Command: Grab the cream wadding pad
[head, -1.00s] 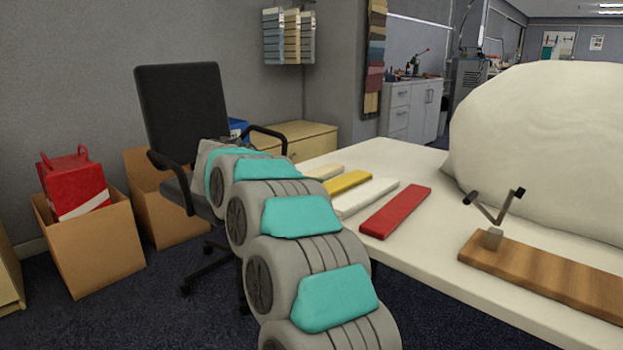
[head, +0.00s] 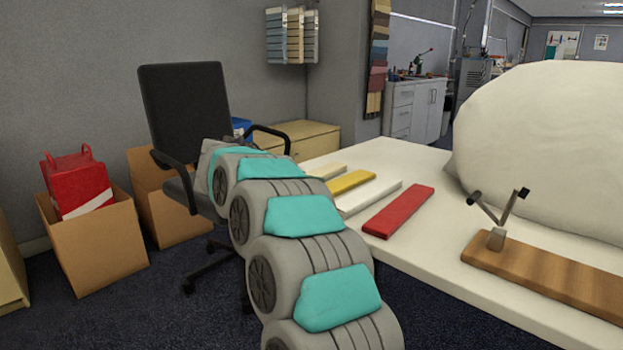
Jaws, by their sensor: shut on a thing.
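A pale cream strip (head: 327,172) lies flat on the table (head: 420,256), at the far left of a row of flat pads, its left end behind my arm. It is the closest match in view to the cream wadding pad, though I cannot tell that it is wadding. A whiter pad (head: 371,198) lies between a yellow pad (head: 351,182) and a red pad (head: 399,211). My arm reaches away from the camera toward the chair. My gripper is hidden behind its links, so its fingers and anything between them cannot be seen.
A large white bulky mass (head: 555,150) fills the table's right side. A wooden board (head: 545,275) with a metal bracket (head: 497,212) lies in front. A black chair (head: 185,105) stands beyond my arm. Cardboard boxes (head: 100,247) stand at left.

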